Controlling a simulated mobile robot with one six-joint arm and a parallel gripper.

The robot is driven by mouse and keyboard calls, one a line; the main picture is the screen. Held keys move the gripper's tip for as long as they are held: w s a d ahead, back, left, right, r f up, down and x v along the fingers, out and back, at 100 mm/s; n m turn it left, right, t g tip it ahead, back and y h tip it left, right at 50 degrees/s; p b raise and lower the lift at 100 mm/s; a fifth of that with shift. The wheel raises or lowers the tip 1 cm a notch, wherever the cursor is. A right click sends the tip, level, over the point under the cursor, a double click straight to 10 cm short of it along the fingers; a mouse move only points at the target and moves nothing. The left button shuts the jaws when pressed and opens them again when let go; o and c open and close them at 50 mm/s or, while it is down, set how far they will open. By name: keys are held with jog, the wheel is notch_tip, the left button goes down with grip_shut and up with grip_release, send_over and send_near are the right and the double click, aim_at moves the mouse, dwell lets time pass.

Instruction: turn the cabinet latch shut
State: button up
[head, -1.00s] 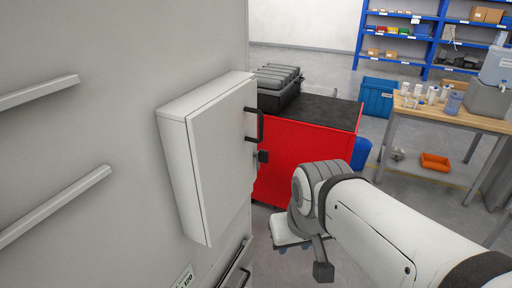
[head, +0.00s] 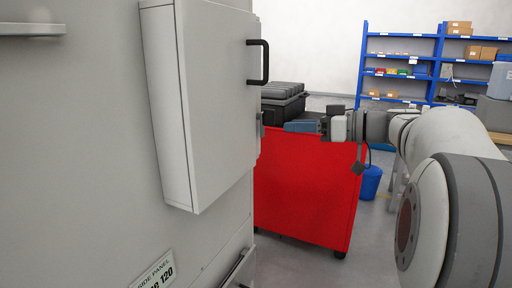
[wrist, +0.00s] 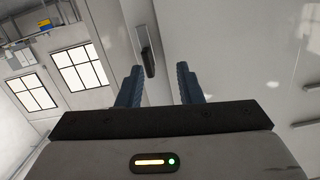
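The pale grey cabinet (head: 222,95) hangs on a large grey panel at the left of the head view. Its door has a black handle (head: 264,62). Below the handle, a small grey latch part (head: 260,128) shows at the door's edge, mostly edge-on, so its angle is unclear. My gripper (head: 288,127) is to the right of it, fingers pointing left, with a small apparent gap. In the wrist view its two blue fingers (wrist: 158,70) are apart with nothing gripped. A dark bar (wrist: 149,63) shows beyond and between them; I cannot tell whether it is latch or handle.
A red cart (head: 305,190) with a black case (head: 283,103) stands behind my gripper. Blue shelves (head: 400,65) are at the back right. A ledge (head: 30,30) juts from the panel at upper left. Floor shows right of the cart.

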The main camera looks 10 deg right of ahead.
aim_at(274, 116)
jog(key=w+a+n+t+y, duration=0.1)
jog(key=w+a, duration=0.3)
jog(key=w, duration=0.1)
jog(key=shift+w+r, duration=0.2)
jog(key=shift+r, duration=0.2)
grip_shut()
jog(key=shift+a, duration=0.1)
